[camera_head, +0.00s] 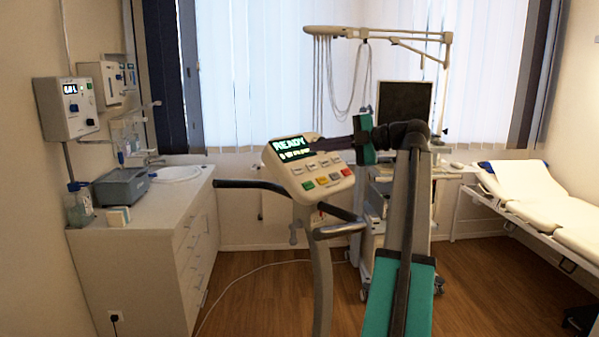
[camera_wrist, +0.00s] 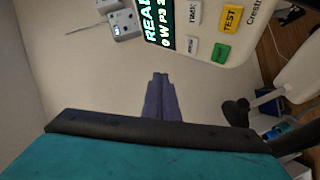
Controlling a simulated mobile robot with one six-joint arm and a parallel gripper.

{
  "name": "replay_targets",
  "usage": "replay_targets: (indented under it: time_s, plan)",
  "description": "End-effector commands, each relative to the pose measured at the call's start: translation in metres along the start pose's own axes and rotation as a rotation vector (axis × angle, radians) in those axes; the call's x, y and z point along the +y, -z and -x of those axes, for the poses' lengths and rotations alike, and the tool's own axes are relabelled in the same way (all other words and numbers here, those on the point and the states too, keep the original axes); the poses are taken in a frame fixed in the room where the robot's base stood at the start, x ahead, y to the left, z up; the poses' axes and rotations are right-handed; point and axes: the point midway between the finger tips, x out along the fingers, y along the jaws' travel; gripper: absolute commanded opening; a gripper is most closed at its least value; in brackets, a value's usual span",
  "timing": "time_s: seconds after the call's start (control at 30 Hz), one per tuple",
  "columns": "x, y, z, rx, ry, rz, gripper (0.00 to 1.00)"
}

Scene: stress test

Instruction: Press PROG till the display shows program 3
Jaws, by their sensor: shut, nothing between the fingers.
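The cream console (camera_head: 305,175) has a dark display (camera_head: 293,148) with green-white text. Its top line reads READY; the smaller line below appears to include P3 in the wrist view (camera_wrist: 167,22), where the text is turned and cut off. Grey keys (camera_head: 309,167) and coloured keys (camera_head: 321,180) lie below the display. The wrist view shows a yellow TEST key (camera_wrist: 231,18) and a green key (camera_wrist: 221,53). I cannot read which key is PROG. My gripper (camera_head: 314,144) is shut and empty, its purple fingers at the console's upper right edge, apparently not on any key.
Black handlebars (camera_head: 250,184) reach out on both sides of the console. A white counter (camera_head: 150,215) with a grey device (camera_head: 122,187) stands left. A wheeled cart with a dark monitor (camera_head: 404,102) is behind my arm. A white couch (camera_head: 535,190) is at right.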

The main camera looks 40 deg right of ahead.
Motion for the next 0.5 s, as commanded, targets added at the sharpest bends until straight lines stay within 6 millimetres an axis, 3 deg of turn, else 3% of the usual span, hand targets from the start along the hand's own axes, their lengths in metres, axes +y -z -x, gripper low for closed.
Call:
replay_targets:
  time_s: [0.5]
  plan:
    - [0.014, 0.014, 0.019, 0.0, -0.001, 0.001, 0.0]
